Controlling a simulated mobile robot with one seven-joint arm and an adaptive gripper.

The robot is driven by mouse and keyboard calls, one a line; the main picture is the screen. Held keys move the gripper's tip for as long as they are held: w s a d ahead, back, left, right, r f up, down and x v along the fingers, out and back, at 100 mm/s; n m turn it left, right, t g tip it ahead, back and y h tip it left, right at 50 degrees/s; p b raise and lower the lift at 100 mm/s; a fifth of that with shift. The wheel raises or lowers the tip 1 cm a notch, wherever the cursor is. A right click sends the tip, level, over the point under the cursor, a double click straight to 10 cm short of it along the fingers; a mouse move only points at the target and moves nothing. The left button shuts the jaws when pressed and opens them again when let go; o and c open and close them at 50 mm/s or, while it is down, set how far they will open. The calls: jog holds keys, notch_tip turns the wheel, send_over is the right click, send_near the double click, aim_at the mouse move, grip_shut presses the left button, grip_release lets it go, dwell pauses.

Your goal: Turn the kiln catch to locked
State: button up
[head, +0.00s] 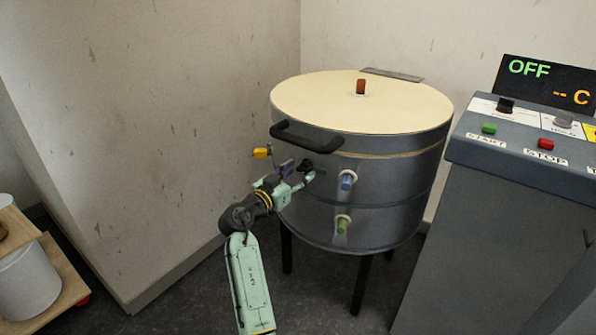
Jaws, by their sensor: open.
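The round grey kiln (390,185) stands on dark legs with its cream lid (345,105) down. A black handle (305,138) sticks out from the lid's front left edge. A small dark part (318,168) on the kiln wall below the handle looks like the catch. Its exact shape and whether it is turned to locked are too small to tell. My gripper (297,172), pale green, is open at the kiln's left front, with its fingertips close to this dark part. I cannot tell whether they touch it.
A blue plug (347,180) and a green plug (343,225) stick out of the kiln's front. A yellow piece (262,152) is at its left and an orange plug (361,87) on the lid. The control console (500,180), reading OFF, stands right. A wooden shelf (55,270) is lower left.

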jog(key=shift+w+d, duration=0.1)
jog(key=shift+w, duration=0.05)
jog(key=c, duration=1.1)
jog(key=shift+c, duration=0.2)
